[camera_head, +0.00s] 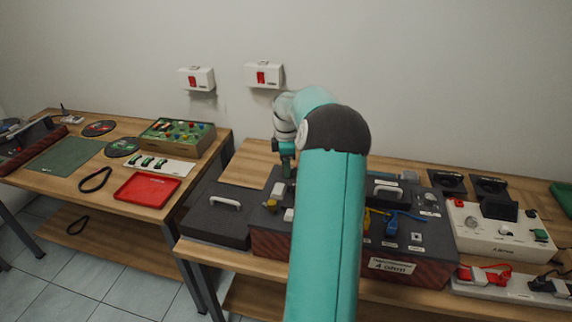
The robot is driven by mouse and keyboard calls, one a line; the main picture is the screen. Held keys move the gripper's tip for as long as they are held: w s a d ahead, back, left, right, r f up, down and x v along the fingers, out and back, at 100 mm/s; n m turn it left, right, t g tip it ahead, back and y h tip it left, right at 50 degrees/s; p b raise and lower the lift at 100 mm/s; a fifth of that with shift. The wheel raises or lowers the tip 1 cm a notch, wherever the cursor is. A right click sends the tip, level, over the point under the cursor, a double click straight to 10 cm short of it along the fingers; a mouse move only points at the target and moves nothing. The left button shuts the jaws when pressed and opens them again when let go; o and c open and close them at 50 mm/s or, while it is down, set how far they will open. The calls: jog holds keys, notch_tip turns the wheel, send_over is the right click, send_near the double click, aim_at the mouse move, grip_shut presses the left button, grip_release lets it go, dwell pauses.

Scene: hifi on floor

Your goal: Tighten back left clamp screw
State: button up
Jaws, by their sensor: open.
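My teal and grey arm reaches forward over the right table. My gripper (287,170) hangs fingers down over the back left part of a dark box (436,246) with a labelled front. It is small in view, and the gap between its fingers is hard to make out. A small yellowish knob (271,205) and a pale block (288,215) sit on the box's left part, in front of the gripper. I cannot tell which part is the back left clamp screw; it may be hidden behind the gripper. My arm hides the box's middle.
A dark case (214,228) with a white handle stands left of the box. A white control unit (490,246) and a red strap (483,274) are at the right. The left table bears a red tray (147,205) and a green-topped box (205,146). The wall is close behind.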

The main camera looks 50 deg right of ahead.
jog(key=shift+c, duration=0.5)
grip_shut()
jog(key=c, duration=0.9)
grip_release()
